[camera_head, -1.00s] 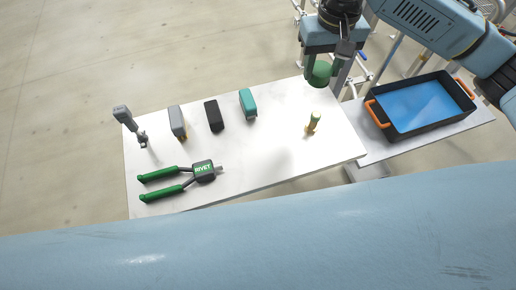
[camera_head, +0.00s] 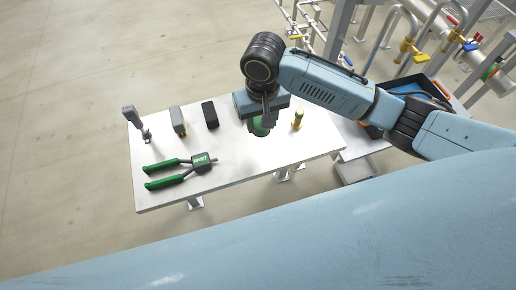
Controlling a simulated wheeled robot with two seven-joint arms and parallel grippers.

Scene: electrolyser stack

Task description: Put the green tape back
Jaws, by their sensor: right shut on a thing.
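The green tape (camera_head: 261,128) is a round green roll, partly hidden by the gripper that holds it. My right gripper (camera_head: 266,117) is shut on it, pointing down over the middle of the white table (camera_head: 240,163). I cannot tell whether the tape touches the tabletop or hangs just above it. My left gripper is not in view.
Green-handled rivet pliers (camera_head: 178,172) lie at the table's front left. A grey tool (camera_head: 136,121), a grey-yellow item (camera_head: 178,121) and a black block (camera_head: 210,114) line the back. A black bin (camera_head: 439,91) is partly behind my arm.

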